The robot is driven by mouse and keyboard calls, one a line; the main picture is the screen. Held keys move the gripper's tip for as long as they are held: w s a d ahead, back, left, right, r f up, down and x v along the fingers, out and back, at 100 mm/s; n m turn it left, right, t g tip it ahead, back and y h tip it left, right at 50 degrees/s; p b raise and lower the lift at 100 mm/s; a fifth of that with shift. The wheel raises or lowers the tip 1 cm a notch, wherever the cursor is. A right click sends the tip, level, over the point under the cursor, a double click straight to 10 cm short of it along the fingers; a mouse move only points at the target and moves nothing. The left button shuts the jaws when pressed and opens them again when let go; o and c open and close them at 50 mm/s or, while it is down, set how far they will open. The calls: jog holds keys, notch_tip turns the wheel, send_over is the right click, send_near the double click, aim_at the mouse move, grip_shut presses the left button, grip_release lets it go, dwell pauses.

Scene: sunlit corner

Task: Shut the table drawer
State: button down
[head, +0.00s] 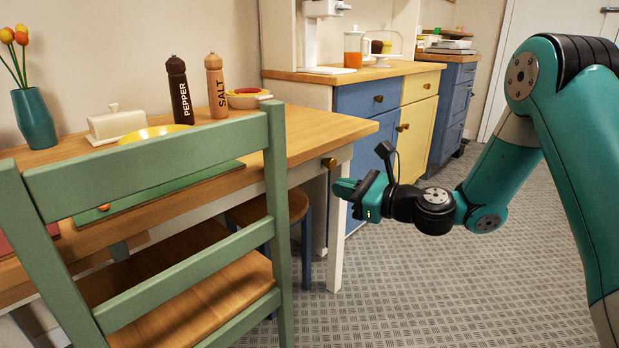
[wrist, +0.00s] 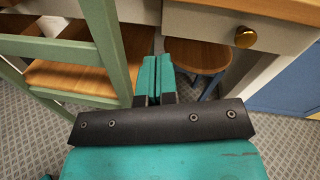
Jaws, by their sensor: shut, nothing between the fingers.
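The table drawer has a pale front (wrist: 205,24) with a round brass knob (wrist: 245,37), just under the wooden tabletop at the upper right of the wrist view. In the head view the knob (head: 329,163) shows below the table's front edge, near its right corner. I cannot tell how far the drawer stands out. My gripper (head: 345,188) is shut and empty, just right of and lower than the knob in the head view. In the wrist view its teal fingers (wrist: 158,76) are together, left of and below the knob, apart from the drawer front.
A green chair (head: 278,190) stands close at the table's front, left of my gripper. A wooden stool (head: 297,204) is under the table (head: 310,130). Blue and yellow cabinets (head: 365,98) stand behind. The patterned floor (head: 420,300) at the right is clear.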

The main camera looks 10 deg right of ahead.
jog(key=w+d+f+m+t+h, duration=0.1)
jog(key=w+d+f+m+t, duration=0.1)
jog(key=d+m, duration=0.15)
jog(key=p, duration=1.9)
send_near(301, 169)
jog(key=r, duration=0.1)
jog(key=shift+m, duration=0.45)
jog(key=x, duration=0.5)
jog(key=b+x, duration=0.1)
jog(key=x, duration=0.1)
jog(key=shift+w+a+f, duration=0.15)
jog(key=shift+w+f, duration=0.1)
jog(key=shift+f, duration=0.15)
